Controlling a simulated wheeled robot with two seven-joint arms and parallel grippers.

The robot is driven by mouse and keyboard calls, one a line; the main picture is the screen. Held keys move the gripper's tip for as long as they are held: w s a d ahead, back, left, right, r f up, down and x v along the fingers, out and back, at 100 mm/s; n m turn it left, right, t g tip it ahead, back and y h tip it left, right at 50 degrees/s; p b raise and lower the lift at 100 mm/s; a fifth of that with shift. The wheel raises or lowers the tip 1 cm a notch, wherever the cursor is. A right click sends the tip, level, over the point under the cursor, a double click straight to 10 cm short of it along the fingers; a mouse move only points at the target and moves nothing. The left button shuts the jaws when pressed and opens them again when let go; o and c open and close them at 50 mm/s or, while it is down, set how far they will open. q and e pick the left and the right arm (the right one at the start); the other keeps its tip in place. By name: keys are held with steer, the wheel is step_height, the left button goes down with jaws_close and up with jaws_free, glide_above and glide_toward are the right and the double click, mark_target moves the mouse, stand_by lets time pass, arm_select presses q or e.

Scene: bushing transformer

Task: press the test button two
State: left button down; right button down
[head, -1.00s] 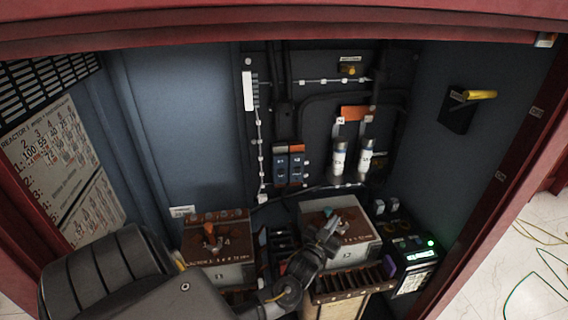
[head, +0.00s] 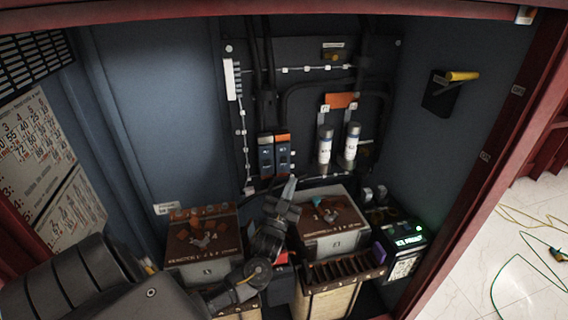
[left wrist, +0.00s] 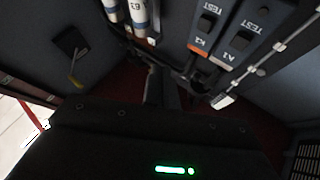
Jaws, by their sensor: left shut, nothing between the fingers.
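Two test modules stand side by side on the back panel, the left one (head: 266,155) and the right one (head: 282,153). In the left wrist view they hang at the top, each with a dark button marked TEST: the "2" module (left wrist: 210,22) on the left and the "1" module (left wrist: 240,42) on the right. My left gripper (head: 289,187) is shut and empty, pointing up just below the right module in the head view, apart from it as far as I can tell. My right gripper is not in view.
Two white fuses (head: 324,146) stand right of the modules. Below are two brown-topped transformer boxes (head: 203,240) (head: 328,221) and a device with a green-lit display (head: 408,241). A yellow handle (head: 462,76) sticks out from the right wall.

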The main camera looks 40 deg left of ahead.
mark_target(284, 160)
arm_select(q)
steer(key=w+a+b, duration=0.1)
steer(key=a, duration=0.1)
steer(key=w+a+b, duration=0.1)
steer(key=w+a, duration=0.1)
steer(key=w+a+b, duration=0.1)
steer(key=a, duration=0.1)
steer(key=shift+w+a, duration=0.25)
stand_by(0.7)
stand_by(1.1)
steer(key=shift+w+a, duration=0.1)
steer(key=shift+w, duration=0.05)
steer(key=shift+w+a+b, duration=0.2)
steer(key=shift+b, duration=0.15)
